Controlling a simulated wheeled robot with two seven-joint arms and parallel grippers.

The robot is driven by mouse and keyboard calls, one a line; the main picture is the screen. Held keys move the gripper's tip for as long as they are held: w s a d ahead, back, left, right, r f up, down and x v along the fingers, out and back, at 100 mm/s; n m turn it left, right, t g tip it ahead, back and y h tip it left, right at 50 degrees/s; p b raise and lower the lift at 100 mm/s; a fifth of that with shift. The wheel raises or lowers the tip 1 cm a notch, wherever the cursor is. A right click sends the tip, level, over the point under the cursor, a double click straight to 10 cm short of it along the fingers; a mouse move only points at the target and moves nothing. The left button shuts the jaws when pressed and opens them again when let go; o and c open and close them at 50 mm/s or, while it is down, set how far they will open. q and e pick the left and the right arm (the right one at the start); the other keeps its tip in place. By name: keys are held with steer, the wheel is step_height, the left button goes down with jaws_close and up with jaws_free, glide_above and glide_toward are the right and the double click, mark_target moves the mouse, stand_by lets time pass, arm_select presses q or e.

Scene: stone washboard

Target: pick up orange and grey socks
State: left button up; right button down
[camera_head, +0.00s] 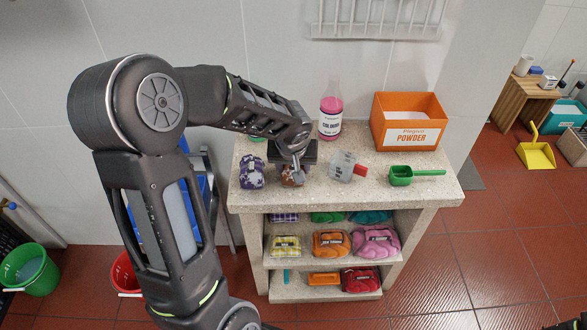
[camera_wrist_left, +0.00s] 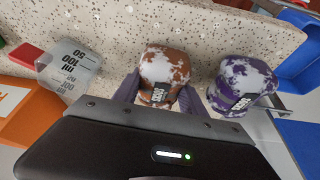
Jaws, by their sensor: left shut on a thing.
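The orange and grey socks (camera_wrist_left: 163,75), a rolled bundle with a black label, lie on the speckled stone top (camera_head: 400,208). In the head view they (camera_head: 291,181) are mostly hidden under my left gripper (camera_head: 298,170). In the left wrist view my left gripper (camera_wrist_left: 157,92) has one finger on each side of the bundle and is shut on it. A purple and white sock bundle (camera_wrist_left: 240,84) sits beside it, apart; it also shows in the head view (camera_head: 251,172).
A measuring cup (camera_head: 342,167), green scoop (camera_head: 402,176), pink bottle (camera_head: 330,118) and orange powder box (camera_head: 409,122) stand on the top. Several folded items, such as a pink one (camera_head: 376,243), fill the shelves below. The front right of the top is clear.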

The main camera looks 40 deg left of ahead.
arm_select(q)
steer(key=shift+r, duration=0.1)
step_height(320, 180, up, 10)
steer(key=shift+f, duration=0.1)
stand_by(0.3)
stand_by(0.4)
steer(key=o, duration=0.9)
steer(key=shift+c, duration=0.2)
steer(key=c, duration=0.8)
steer(key=shift+o, duration=0.2)
steer(key=w+d+m+h, duration=0.1)
steer(key=w+d+m, duration=0.1)
steer(key=d, duration=0.6)
steer(key=w+d+f+m+h, duration=0.1)
steer(key=d+m, duration=0.3)
steer(key=d, duration=0.5)
steer(key=shift+w+f+m+t, duration=0.15)
steer(key=shift+w+m+t, duration=0.15)
steer(key=shift+w, duration=0.4)
